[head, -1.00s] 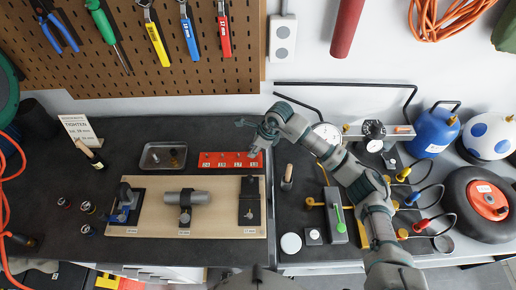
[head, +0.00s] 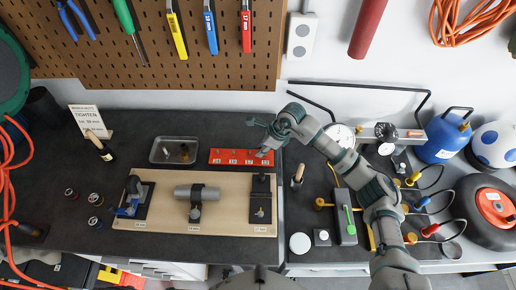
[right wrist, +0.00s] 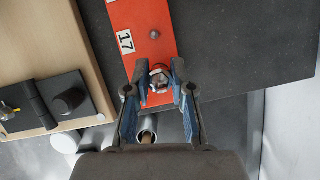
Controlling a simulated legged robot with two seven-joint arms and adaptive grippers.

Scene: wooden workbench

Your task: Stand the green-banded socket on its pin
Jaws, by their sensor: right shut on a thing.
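The red pin rail (head: 228,156) lies at the back of the dark bench and also shows in the right wrist view (right wrist: 137,15). A bare pin (right wrist: 154,34) stands beside the label 17. My right gripper (head: 265,152) is at the right end of the rail. In the right wrist view my right gripper (right wrist: 160,80) is shut on a small metal socket (right wrist: 160,77) over the rail's end. Its band colour is unclear, and its underside is hidden, so I cannot tell whether it sits on a pin. My left gripper is not in view.
Several loose sockets (head: 95,198) stand on the bench at left. A metal tray (head: 157,151) is left of the rail. A wooden board (head: 160,215) with fixtures lies in front. A wooden-handled tool (head: 297,177) stands to the right.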

